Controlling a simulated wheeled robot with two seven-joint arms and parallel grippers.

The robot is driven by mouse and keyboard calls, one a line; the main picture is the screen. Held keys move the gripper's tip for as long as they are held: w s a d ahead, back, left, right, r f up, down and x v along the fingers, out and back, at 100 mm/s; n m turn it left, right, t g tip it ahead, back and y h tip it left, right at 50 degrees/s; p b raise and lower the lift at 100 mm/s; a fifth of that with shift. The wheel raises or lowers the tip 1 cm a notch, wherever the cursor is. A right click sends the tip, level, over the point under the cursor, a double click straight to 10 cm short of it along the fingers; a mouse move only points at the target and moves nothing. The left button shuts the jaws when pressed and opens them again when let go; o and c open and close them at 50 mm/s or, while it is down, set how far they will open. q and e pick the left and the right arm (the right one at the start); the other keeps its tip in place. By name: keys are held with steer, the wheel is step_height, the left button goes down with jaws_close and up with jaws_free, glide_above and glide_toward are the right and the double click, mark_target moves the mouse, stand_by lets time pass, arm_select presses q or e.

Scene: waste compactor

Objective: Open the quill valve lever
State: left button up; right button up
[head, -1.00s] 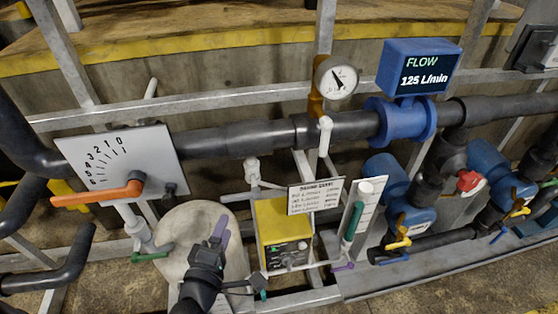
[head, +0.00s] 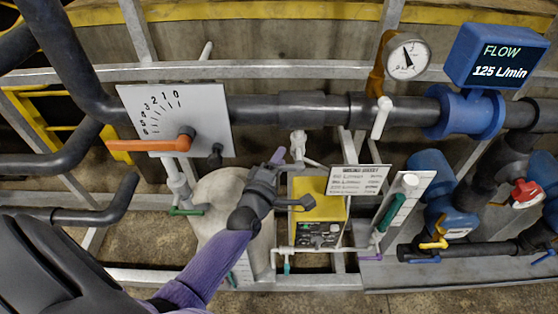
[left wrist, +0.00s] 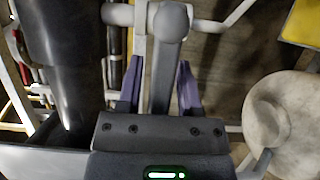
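No label readable as "quill" shows on any lever. An orange lever (head: 150,145) lies level, pointing left, across a grey plate (head: 210,105) with a numbered scale. A white lever (head: 382,118) stands on the main pipe below the gauge. My left gripper (head: 280,157), with purple fingers, is right of the plate, in front of a white tank (head: 210,187) and near a small white valve (head: 298,145). In the left wrist view, the fingers (left wrist: 160,85) are apart, with a grey round-ended bar (left wrist: 170,25) between them; contact cannot be told. My right gripper is not in view.
The dark main pipe (head: 290,110) crosses above my left gripper. A yellow box (head: 318,200) and a printed sign (head: 358,180) stand close on its right. A blue flow meter (head: 465,112) reads 125 L/min. Blue valves (head: 440,185) fill the right side.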

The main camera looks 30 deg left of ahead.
arm_select(q)
jaws_close()
stand_by(1.2)
